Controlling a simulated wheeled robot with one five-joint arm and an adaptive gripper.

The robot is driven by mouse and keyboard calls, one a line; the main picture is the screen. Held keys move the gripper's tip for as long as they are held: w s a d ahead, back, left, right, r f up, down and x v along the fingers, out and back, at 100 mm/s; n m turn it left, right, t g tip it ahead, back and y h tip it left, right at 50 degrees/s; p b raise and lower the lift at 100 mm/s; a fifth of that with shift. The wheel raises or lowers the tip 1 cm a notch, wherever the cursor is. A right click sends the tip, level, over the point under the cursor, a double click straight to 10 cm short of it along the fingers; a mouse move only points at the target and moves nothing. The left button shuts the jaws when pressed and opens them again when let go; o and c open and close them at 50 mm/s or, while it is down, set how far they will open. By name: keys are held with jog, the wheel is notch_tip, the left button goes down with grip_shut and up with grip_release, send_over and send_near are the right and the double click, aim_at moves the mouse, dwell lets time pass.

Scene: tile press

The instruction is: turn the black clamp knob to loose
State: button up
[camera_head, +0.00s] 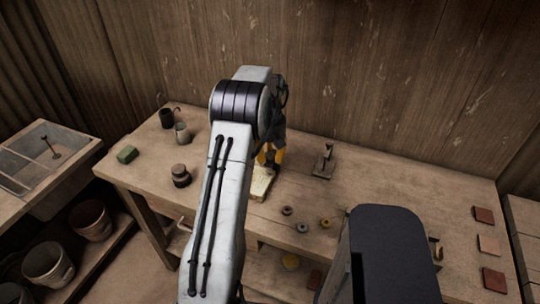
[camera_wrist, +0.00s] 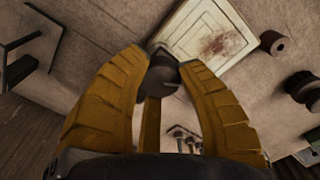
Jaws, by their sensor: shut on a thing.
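A pale cream plate (camera_wrist: 205,30) with a reddish-brown stain lies just beyond the fingertips. In the head view, my gripper (camera_head: 270,155) is at the middle of the bench, mostly behind my arm. The cream plate (camera_head: 262,184) shows just in front of it.
A metal stand (camera_head: 324,163) is right of my gripper. Small round pieces (camera_head: 302,227) lie in front. A dark jar (camera_head: 181,176), a grey cup (camera_head: 182,133) and a green block (camera_head: 127,154) are left. Reddish tiles (camera_head: 487,244) lie at far right. The back-right bench is clear.

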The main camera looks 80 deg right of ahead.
aim_at(270, 155)
jog(key=n, duration=0.5)
jog(key=shift+a+f+n, duration=0.1)
jog(key=shift+f+n, duration=0.1)
jog(key=shift+n, duration=0.1)
jog(key=n, duration=0.5)
jog(key=shift+n, duration=0.6)
jog(key=o, duration=1.2)
jog(key=shift+r, duration=0.15)
jog(key=shift+o, duration=0.2)
jog(key=shift+r, duration=0.1)
notch_tip(270, 155, up, 12)
dwell(0.3)
